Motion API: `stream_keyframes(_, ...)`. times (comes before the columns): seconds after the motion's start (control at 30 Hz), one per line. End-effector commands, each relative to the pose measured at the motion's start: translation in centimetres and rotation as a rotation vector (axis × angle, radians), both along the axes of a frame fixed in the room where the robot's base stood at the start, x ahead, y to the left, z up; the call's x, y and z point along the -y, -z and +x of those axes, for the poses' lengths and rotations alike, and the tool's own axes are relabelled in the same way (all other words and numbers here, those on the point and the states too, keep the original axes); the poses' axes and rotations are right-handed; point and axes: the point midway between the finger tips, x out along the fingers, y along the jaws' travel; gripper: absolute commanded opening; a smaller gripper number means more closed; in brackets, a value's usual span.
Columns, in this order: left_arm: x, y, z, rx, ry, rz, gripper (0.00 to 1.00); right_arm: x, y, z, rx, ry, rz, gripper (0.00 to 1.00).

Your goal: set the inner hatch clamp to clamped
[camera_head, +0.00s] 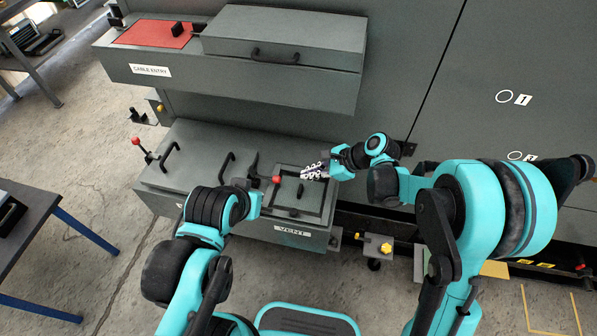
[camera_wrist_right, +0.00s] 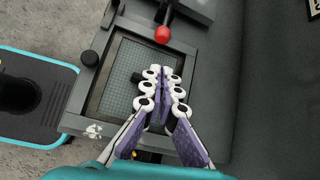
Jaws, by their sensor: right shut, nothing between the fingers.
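The inner hatch clamp, with a red ball knob (camera_head: 276,180) on a dark lever, sits on the lower grey box between the handled hatch (camera_head: 190,170) and the vent frame. The knob also shows at the top of the right wrist view (camera_wrist_right: 163,34). My right gripper (camera_head: 306,172) is shut and empty above the vent frame, just right of the knob and apart from it. In the wrist view its fingertips (camera_wrist_right: 163,84) meet over the vent mesh. My left arm reaches in low beside the box; its gripper is not visible.
Another red-knobbed clamp (camera_head: 137,142) stands at the hatch's left end. The vent frame (camera_wrist_right: 104,75) has a raised rim. A grey upper housing (camera_head: 240,80) overhangs behind the lower box. A yellow fitting (camera_head: 378,245) is to the right; a table (camera_head: 30,215) stands left.

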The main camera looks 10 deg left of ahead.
Motion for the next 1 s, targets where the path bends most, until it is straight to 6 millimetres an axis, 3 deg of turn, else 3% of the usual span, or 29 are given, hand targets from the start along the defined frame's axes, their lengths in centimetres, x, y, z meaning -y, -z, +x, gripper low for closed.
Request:
stream_keyframes(0.47, 0.0, 0.3, 0.0, 0.000, 0.000, 0.000, 0.00, -0.6, 0.7, 0.1, -0.006, 0.003, 0.003, 0.00)
stream_keyframes(1.0, 0.0, 3.2, 0.0, 0.000, 0.000, 0.000, 0.00, -6.5, 6.7, 0.8, -0.004, 0.002, 0.003, 0.00)
